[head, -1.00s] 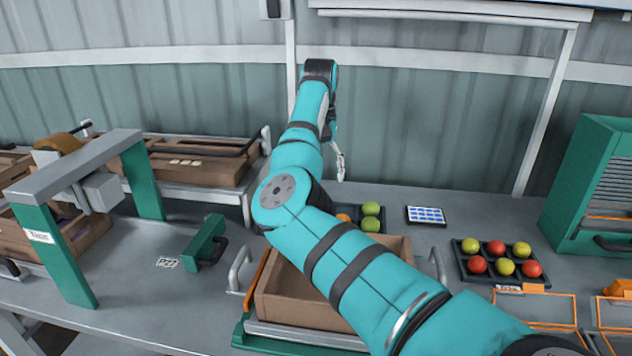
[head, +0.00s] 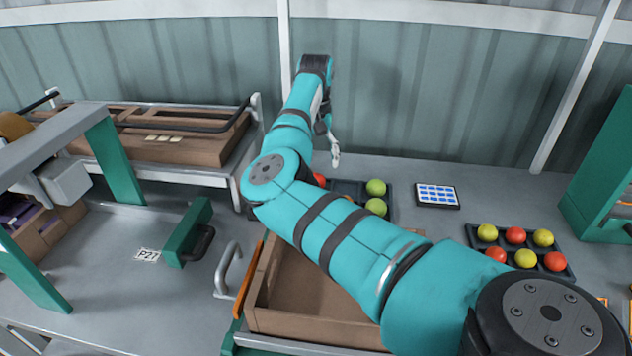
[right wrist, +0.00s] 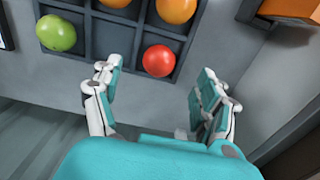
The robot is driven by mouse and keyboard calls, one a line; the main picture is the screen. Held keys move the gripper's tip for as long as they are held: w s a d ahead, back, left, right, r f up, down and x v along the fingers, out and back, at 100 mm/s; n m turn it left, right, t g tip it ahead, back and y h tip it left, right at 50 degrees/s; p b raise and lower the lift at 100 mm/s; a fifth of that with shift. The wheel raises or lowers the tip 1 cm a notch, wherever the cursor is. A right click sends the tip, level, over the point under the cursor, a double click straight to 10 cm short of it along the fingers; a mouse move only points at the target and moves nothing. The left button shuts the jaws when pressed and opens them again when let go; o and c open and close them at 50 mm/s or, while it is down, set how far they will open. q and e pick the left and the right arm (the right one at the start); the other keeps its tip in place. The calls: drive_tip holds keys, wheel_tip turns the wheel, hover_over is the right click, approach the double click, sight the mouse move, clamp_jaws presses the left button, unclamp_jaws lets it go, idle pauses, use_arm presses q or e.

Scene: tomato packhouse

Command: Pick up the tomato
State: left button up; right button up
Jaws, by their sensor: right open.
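In the right wrist view a red tomato (right wrist: 158,60) sits in a corner cell of a dark divided tray (right wrist: 112,35). My right gripper (right wrist: 157,78) is open and empty, with its fingers on either side of the line to this tomato and apart from it. Two orange tomatoes and a green tomato (right wrist: 57,33) sit in other cells. In the head view my right gripper (head: 335,155) hangs at the far end of my arm, above the back of the bench. A red tomato (head: 319,180) shows beside the arm, which hides part of the tray. My left gripper is not in view.
A brown wooden crate (head: 290,322) stands under my arm. A second tray of red and yellow-green tomatoes (head: 487,232) lies to the right. A tablet (head: 437,195) lies between the trays. A corrugated wall (head: 430,110) closes the back.

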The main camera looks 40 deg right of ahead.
wheel_tip(320, 180, down, 7)
drive_tip(key=shift+w+d+f, duration=0.1)
drive_tip(key=shift+f, duration=0.05)
idle(0.4)
drive_tip(key=shift+c, duration=0.2)
drive_tip(key=c, duration=0.9)
